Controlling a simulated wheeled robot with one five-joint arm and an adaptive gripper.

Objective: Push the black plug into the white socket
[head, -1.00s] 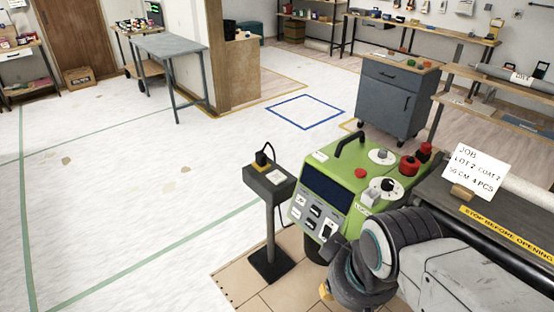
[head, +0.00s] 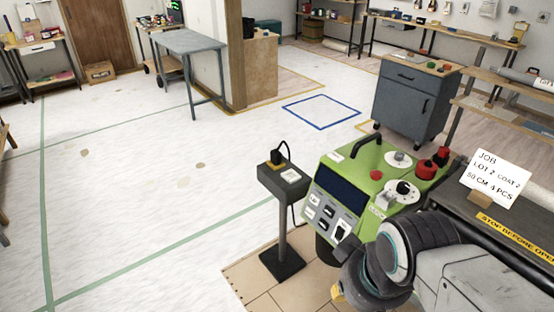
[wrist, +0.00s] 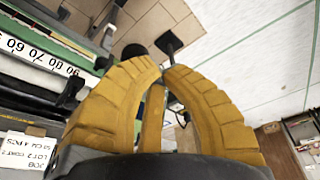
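The black plug (head: 281,151) stands on top of the dark box (head: 284,178) on a post, left of the green machine. It has a yellow part at its base and a black cord. A pale label shows on the box; I cannot clearly make out the white socket. My gripper (wrist: 161,70) shows in the wrist view with yellow fingers whose tips nearly meet, with nothing visible held. In the head view only a bit of yellow (head: 338,292) shows below my arm, to the right of the post and apart from the plug.
The green machine (head: 344,166), with knobs, red buttons and a black handle, stands close beside the post. A job card (head: 495,178) stands on the dark bench at right. A dark cabinet (head: 412,98) is behind. The floor to the left is clear.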

